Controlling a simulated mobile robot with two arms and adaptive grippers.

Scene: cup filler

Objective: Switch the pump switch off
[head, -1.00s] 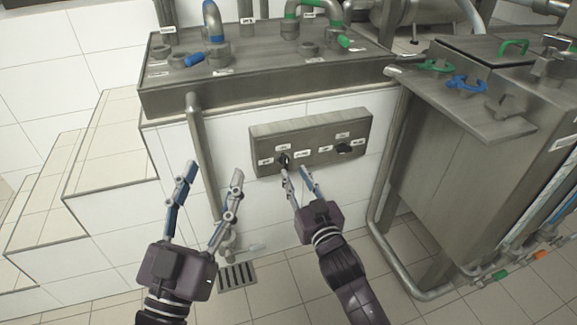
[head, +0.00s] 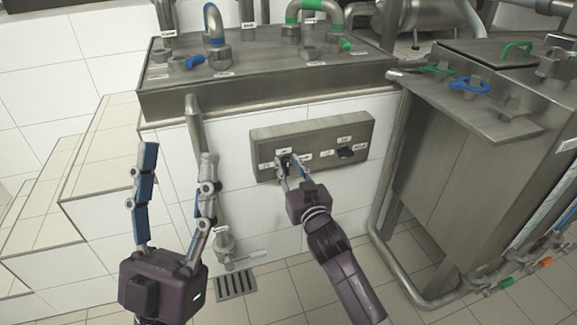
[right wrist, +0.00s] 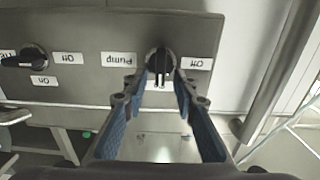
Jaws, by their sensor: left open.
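The pump switch is a black rotary knob (right wrist: 160,62) on the metal panel, beside the label "Pump" and an "Off" label, which appear upside down in the right wrist view. Its pointer stands upright in that view, along the line to a partly hidden label below it. My right gripper (head: 293,163) is at the panel with its fingers apart, one on each side of the knob; it also shows in the right wrist view (right wrist: 158,84). I see no clear contact. In the head view the fingers partly hide the knob. My left gripper (head: 179,155) is open and empty, left of the panel.
A second black knob (head: 346,152) sits on the same panel (head: 318,127). A vertical pipe (head: 196,135) runs left of the panel. A metal tank (head: 440,170) stands at the right. White-tiled steps (head: 105,165) are at the left.

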